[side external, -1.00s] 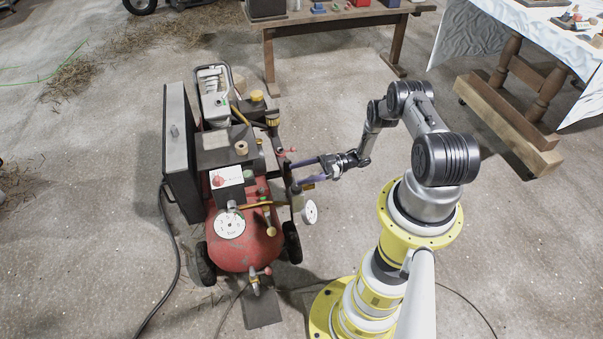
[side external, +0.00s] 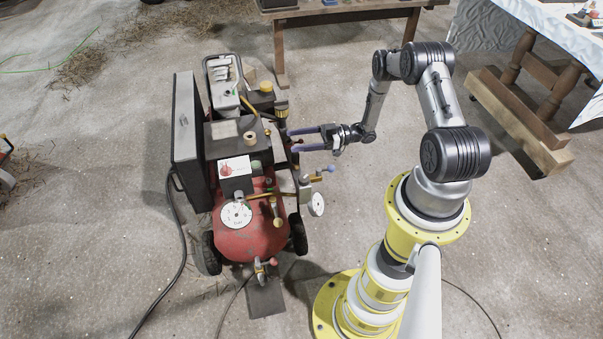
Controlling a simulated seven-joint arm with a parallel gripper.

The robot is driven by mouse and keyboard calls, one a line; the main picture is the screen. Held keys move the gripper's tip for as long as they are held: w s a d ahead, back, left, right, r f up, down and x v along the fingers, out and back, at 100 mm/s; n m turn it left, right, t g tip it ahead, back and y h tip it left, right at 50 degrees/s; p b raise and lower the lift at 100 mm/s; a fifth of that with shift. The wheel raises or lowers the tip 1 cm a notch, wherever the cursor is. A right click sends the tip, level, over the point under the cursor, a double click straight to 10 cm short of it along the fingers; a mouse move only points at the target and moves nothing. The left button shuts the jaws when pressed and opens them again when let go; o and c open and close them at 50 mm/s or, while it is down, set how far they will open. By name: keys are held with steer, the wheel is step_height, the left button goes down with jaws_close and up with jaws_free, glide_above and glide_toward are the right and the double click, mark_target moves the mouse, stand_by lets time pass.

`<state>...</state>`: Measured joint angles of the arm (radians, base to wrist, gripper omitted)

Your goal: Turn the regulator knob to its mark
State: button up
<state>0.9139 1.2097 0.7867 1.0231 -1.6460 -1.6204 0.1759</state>
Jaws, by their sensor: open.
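The task's knob belongs to a red compressor (side external: 238,244) that stands on the floor left of my arm. Several knobs, valves and dials sit on it, and I cannot tell for sure which is the regulator knob. A small red knob (side external: 226,171) sits on a white plate on top. A valve handle with a blue ball end (side external: 331,168) sticks out on the right side. My gripper (side external: 291,141) is open at the compressor's right side, above the blue-ended handle in the picture. Its fingers point left; contact is unclear. No mark can be made out.
A white dial (side external: 236,215) is on the compressor's front and another white dial (side external: 317,204) on its right. A dark upright panel (side external: 184,135) stands on its left. A wooden table (side external: 350,14) is behind. Open concrete floor surrounds the compressor.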

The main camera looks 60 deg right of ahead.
steer(key=w+a+f+m+t+h, duration=0.1)
steer(key=w+a+m+h, duration=0.1)
steer(key=w+m+h, duration=0.1)
steer(key=w+a+f+m+t+h, duration=0.1)
steer(key=w+a+m+h, duration=0.2)
steer(key=m+h, duration=0.1)
steer(key=w+a+m+t+h, duration=0.2)
steer(key=w+a+m+h, duration=0.1)
steer(key=m+h, duration=0.1)
steer(key=shift+a+f, duration=0.25)
steer(key=shift+f, duration=0.15)
steer(key=s+d+r+m+g+h, duration=0.15)
steer(key=s+m+g+h, duration=0.3)
steer(key=s+h, duration=1.2)
steer(key=y, duration=0.3)
glide_toward(302, 175)
steer(key=shift+m, duration=0.45)
steer(key=x, duration=1.1)
steer(key=shift+w+d+f, duration=0.1)
steer(key=shift+d+f, duration=0.1)
steer(key=shift+f, duration=0.15)
jaws_close()
